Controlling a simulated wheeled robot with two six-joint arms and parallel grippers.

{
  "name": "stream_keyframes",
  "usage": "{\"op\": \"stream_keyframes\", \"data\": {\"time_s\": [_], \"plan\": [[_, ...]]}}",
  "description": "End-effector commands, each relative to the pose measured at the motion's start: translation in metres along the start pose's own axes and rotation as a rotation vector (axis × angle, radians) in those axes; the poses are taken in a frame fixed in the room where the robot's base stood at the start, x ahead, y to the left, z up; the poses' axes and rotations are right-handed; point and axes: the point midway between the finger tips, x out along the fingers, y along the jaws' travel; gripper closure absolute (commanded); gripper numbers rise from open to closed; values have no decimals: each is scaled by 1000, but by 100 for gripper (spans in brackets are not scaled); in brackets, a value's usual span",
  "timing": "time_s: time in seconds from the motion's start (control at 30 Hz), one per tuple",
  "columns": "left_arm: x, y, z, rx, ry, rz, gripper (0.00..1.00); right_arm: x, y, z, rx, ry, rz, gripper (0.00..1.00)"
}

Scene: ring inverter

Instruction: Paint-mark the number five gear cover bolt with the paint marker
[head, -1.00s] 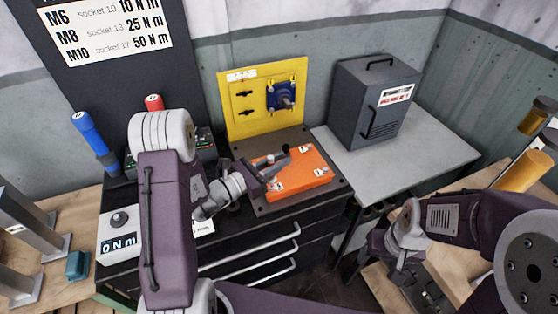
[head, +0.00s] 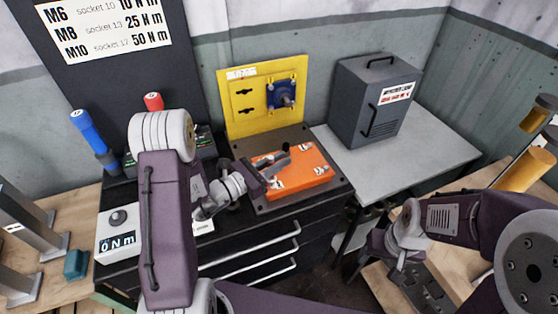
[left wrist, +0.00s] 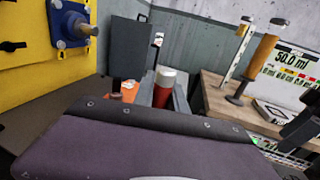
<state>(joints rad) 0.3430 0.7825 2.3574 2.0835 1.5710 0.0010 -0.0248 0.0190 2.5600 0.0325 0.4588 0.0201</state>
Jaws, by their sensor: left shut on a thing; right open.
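The orange gear cover (head: 308,176) lies on a dark plate on the black cabinet; its edge also shows in the left wrist view (left wrist: 128,93). Small white labels sit by its bolts; their numbers are too small to read, so I cannot tell which is number five. My left gripper (head: 278,163) is over the cover's left part. In the left wrist view it is shut on a red cylinder with a white end, the paint marker (left wrist: 163,92). Its tip is hidden, so contact with a bolt cannot be told. My right gripper (head: 428,294) is open, low at the right.
A yellow board (head: 238,116) with a blue flanged part (head: 280,94) stands behind the cover. A dark grey box (head: 372,100) stands on the grey table (head: 435,142). A blue-handled tool (head: 90,133) and a torque readout (head: 118,242) are at the left.

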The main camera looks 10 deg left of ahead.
Motion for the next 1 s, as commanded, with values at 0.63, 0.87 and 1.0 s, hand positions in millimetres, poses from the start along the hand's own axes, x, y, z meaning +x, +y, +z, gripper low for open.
{"op": "stream_keyframes", "data": {"time_s": [0.63, 0.87, 1.0], "plan": [[0, 0, 9, 0, 1, 0, 100, -8, 0, -1, 0, 0, 0, 37], [0, 0, 27, 0, 1, 0, 100, -23, 0, -2, 0, 0, 0, 37], [0, 0, 38, 0, 0, 0, 100, -31, -1, -3, 0, 0, 0, 37]]}}
